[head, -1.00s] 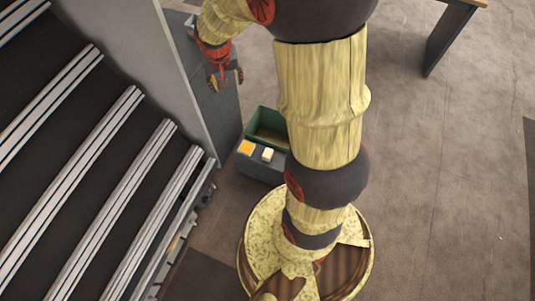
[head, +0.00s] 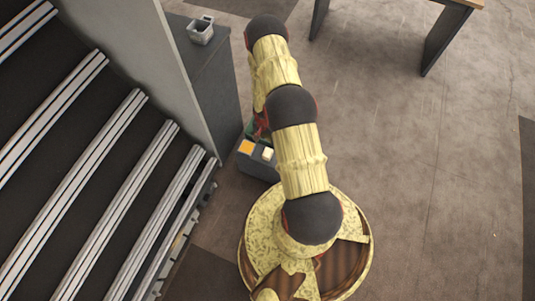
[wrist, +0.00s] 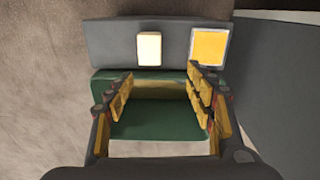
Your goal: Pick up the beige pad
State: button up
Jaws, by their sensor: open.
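The beige pad (head: 267,154) is a small pale block lying on top of a dark grey stand (head: 258,168). In the wrist view the beige pad (wrist: 149,48) lies beyond my fingertips, slightly left of the middle between them. My gripper (wrist: 160,82) is open and empty, its fingers spread over a green bin (wrist: 148,126) beside the stand's top. No finger appears to touch the pad. In the head view my arm hides most of the gripper and the bin.
An orange-yellow square with a pale border (wrist: 209,46) lies right of the pad. A tall dark grey cabinet (head: 213,85) stands close by, with a small grey container (head: 200,31) on top.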

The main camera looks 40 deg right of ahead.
aim_at(268, 152)
jog(key=shift+m, duration=0.4)
jog(key=s+f, duration=0.1)
jog(key=f, duration=0.1)
jog(key=s+f, duration=0.1)
jog(key=f, duration=0.2)
jog(key=s+f+b, duration=0.1)
jog(key=f, duration=0.1)
jog(key=shift+a+f, duration=0.2)
jog(key=shift+a, duration=0.2)
jog(key=shift+w+d+f+b, duration=0.15)
jog(key=shift+d+f+b, duration=0.1)
jog(key=shift+f, duration=0.5)
jog(key=shift+w+d+f+b, duration=0.15)
jog(key=shift+f+b, duration=0.1)
jog(key=shift+f, duration=0.45)
jog(key=shift+f+b, duration=0.6)
jog(key=shift+f, duration=0.5)
jog(key=shift+c, duration=1.4)
jog(key=c, duration=1)
